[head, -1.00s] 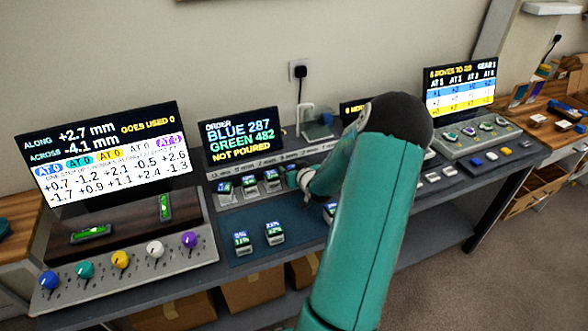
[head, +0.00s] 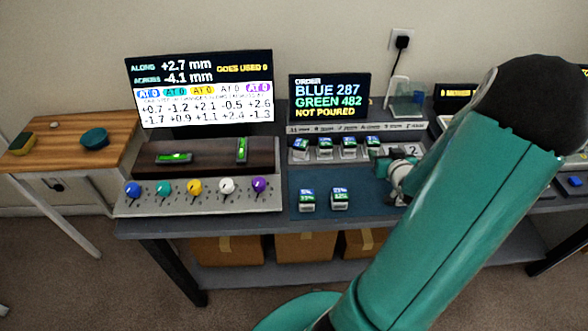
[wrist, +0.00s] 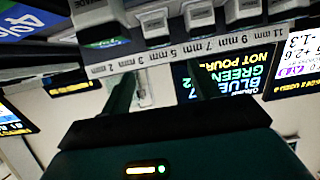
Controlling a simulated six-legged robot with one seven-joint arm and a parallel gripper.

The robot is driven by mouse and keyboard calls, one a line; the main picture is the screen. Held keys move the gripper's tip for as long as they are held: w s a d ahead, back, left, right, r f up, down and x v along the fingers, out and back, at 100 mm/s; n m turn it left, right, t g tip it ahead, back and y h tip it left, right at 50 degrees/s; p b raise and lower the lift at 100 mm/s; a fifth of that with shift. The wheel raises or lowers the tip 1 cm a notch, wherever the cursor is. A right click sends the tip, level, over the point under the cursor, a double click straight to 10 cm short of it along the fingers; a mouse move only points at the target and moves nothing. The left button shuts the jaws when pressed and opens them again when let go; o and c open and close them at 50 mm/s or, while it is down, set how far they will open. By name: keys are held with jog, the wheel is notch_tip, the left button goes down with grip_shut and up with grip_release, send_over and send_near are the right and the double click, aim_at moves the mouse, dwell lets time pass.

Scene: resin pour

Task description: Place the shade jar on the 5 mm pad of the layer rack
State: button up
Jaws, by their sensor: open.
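The layer rack (head: 354,128) has a strip marked in millimetres; in the wrist view this strip (wrist: 189,52) is upside down and reads 11, 9, 7, 5, 3 mm from the right. Several small jars stand in a row on the rack; the rightmost one (head: 372,146) is nearest my gripper (head: 398,163). The gripper is open beside the rack's right part, partly hidden by my arm. In the wrist view a large grey block (wrist: 93,14) with a blue, partly cut-off label is close to one finger. I cannot tell for certain which is the shade jar.
Two jars (head: 307,200) (head: 340,198) stand on the blue mat (head: 322,180). A knob panel (head: 200,200) with levels and a screen (head: 200,85) is at left. The order screen (head: 328,98) stands behind the rack. My arm covers the bench to the right.

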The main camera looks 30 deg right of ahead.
jog(key=w+a+r+n+g+y, duration=0.15)
jog(key=w+a+r, duration=0.35)
jog(key=a, duration=0.5)
jog(key=w+a+r+n+g, duration=0.2)
jog(key=a+r, duration=0.6)
jog(key=a, duration=0.2)
jog(key=s+a+r+n+y, duration=0.1)
jog(key=s+a+r, duration=0.1)
jog(key=s+a, duration=0.2)
jog(key=s+a+r+g+y, duration=0.1)
jog(key=s+a+r+y, duration=0.1)
jog(key=a, duration=0.9)
jog(key=s+a+r+n+g+y, duration=0.1)
jog(key=s+a+r+y, duration=0.1)
jog(key=s+a, duration=0.3)
jog(key=a+r, duration=0.1)
jog(key=a, duration=0.2)
jog(key=shift+s+n, duration=0.3)
jog(key=shift+n, duration=0.05)
jog(key=shift+y, duration=0.25)
